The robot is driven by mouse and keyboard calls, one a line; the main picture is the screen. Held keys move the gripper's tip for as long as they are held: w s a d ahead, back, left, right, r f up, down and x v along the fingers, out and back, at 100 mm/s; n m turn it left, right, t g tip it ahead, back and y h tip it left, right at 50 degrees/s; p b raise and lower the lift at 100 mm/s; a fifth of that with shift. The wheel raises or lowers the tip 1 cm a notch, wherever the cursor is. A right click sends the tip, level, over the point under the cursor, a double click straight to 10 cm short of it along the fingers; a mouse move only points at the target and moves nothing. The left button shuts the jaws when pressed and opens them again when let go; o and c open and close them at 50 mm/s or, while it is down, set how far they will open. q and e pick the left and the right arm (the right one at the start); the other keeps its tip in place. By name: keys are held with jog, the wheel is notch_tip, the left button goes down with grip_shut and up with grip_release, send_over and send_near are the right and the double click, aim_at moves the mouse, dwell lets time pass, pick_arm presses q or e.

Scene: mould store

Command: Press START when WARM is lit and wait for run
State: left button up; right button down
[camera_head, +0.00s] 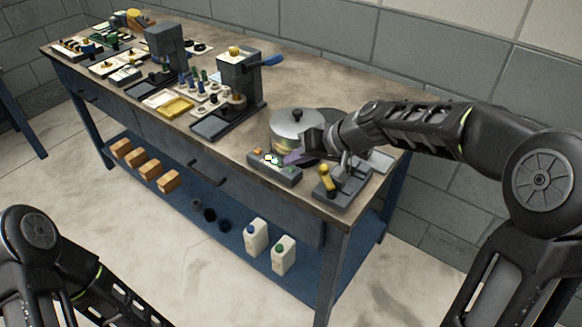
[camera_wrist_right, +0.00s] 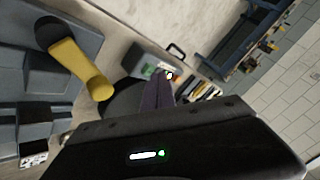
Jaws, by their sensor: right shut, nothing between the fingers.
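A small grey control box (camera_head: 284,177) sits at the front edge of the bench, with small coloured buttons or lamps on top. One spot (camera_head: 269,158) glows white, and an orange one is beside it. The labels are too small to read. My right gripper (camera_head: 290,158) is shut and empty, its fingertips at the box's top. The wrist view shows the purple-grey fingers (camera_wrist_right: 158,92) pointing at the box (camera_wrist_right: 147,70), partly covering it; I cannot tell whether they touch. A lidded steel pot (camera_head: 290,127) stands just behind. My left gripper is out of view.
A grey fixture with a yellow handle (camera_head: 326,178) stands close right of the box; the handle (camera_wrist_right: 78,68) looms in the wrist view. Presses (camera_head: 238,80), trays and small parts fill the bench's left. White bottles (camera_head: 256,238) and wooden blocks (camera_head: 168,180) rest on the lower shelf.

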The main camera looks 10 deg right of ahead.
jog(key=shift+f+b, duration=0.4)
jog(key=shift+b, duration=0.05)
dwell(0.4)
jog(key=shift+r, duration=0.1)
jog(key=shift+r+p, duration=0.5)
jog(key=shift+r, duration=0.3)
notch_tip(320, 180, up, 5)
jog(key=p, duration=0.3)
dwell(0.4)
dwell(0.7)
